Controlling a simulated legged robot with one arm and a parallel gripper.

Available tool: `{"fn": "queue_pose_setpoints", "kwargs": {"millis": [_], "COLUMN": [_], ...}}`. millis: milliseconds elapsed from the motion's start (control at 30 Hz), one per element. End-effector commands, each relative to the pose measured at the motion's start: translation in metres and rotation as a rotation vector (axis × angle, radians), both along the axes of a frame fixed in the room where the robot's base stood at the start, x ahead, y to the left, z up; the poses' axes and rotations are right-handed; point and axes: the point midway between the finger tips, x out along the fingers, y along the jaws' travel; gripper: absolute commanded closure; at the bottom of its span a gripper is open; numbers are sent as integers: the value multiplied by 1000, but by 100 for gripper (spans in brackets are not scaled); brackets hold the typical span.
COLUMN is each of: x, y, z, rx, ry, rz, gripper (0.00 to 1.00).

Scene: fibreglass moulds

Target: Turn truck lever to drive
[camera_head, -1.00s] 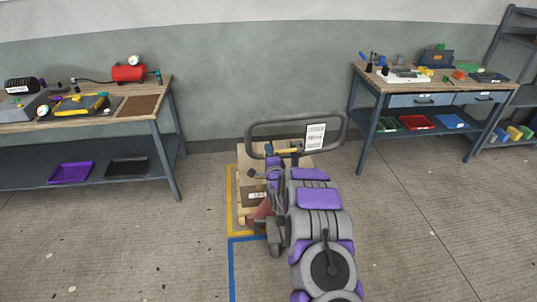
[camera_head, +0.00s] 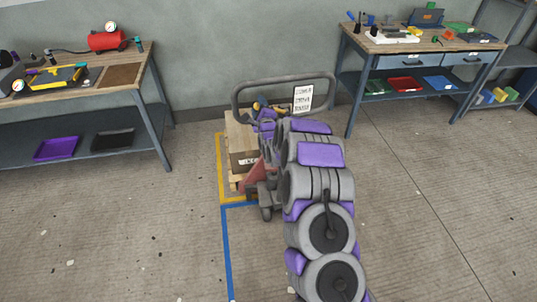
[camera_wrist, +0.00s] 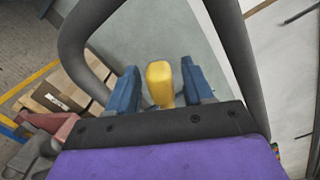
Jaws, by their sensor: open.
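The truck lever (camera_wrist: 160,83) is yellow and shows in the wrist view between the two blue fingers of my gripper (camera_wrist: 161,85). The fingers are open, with a visible gap on each side of the lever. The truck's grey looped handle (camera_head: 283,82) rises around this spot, and its tube also shows in the wrist view (camera_wrist: 75,45). In the head view, my gripper (camera_head: 262,108) is small at the handle, and my arm hides most of the truck. Part of the red truck body (camera_head: 257,173) shows left of my arm.
A cardboard box (camera_head: 241,145) sits on a wooden pallet inside yellow and blue floor lines. Workbenches stand at left (camera_head: 128,75) and right (camera_head: 385,47), with tools and trays. The floor between them is mostly clear.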

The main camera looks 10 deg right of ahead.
Motion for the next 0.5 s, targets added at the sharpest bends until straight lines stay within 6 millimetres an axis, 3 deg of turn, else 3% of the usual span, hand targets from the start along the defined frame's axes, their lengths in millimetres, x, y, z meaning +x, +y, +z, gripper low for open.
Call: {"fn": "queue_pose_setpoints", "kwargs": {"millis": [33, 500], "x": [0, -65], "y": [-3, -8], "z": [7, 6], "rx": [48, 50], "ry": [1, 5], "rz": [-1, -1], "gripper": [49, 49]}}
